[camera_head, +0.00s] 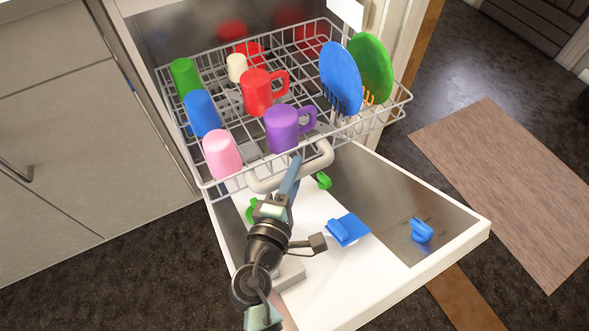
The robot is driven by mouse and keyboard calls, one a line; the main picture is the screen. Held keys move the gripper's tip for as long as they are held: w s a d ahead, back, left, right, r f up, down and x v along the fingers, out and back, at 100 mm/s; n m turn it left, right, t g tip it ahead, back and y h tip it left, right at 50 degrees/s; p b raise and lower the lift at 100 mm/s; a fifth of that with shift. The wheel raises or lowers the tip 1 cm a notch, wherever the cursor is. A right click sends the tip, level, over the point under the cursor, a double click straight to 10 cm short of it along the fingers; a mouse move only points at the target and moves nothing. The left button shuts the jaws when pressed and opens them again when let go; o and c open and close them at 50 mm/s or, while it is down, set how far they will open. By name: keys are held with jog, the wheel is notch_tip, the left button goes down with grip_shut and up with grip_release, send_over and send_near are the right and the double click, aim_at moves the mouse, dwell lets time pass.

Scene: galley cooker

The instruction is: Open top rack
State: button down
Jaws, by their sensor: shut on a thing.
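The top rack (393,108) is a light grey wire basket, standing far out of the dishwasher above the lowered door. Its pale handle (265,184) curves out at the front. My gripper (294,168) is at this handle, shut on it near its middle; the fingers partly hide the handle, and the exact contact is hard to see. The rack holds several upside-down cups and mugs, among them a purple mug (283,129), a red mug (257,93) and a pink cup (222,153). A blue plate (341,79) and a green plate (372,68) stand upright at its right.
The lowered dishwasher door (345,285) lies below the rack and my arm. Blue parts (346,230) and a blue clip (421,230) show on it. Grey cabinets (75,130) stand close at the left. The floor at the right, with a brown mat (510,185), is clear.

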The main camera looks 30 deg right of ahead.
dwell(0.4)
jog(key=c, duration=0.7)
grip_release()
jog(key=shift+s, duration=0.1)
jog(key=p+v, duration=0.2)
jog(key=v, duration=1.1)
